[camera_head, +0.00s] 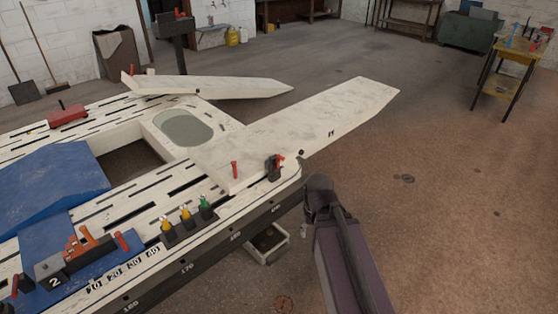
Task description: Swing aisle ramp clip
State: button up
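Two long pale ramps extend from the far end of the frame bench (120,208). The nearer ramp (325,120) points up and right over open floor; the farther ramp (225,86) lies behind it. A small dark clip with a red handle (275,166) sits at the nearer ramp's base, by the bench's right edge. Its exact position is too small to tell. My arm rises from the bottom right, its dark joint just right of the bench corner, apart from the clip in the picture. I see no gripper fingers; my gripper is not in view.
A red peg (234,170) stands left of the clip. A pale box (268,243) is below the edge. Floor to the right is clear up to a yellow table (515,55).

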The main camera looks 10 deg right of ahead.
aim_at(278, 157)
jog(key=z, duration=0.05)
jog(key=i, duration=1)
jog(key=u, duration=0.05)
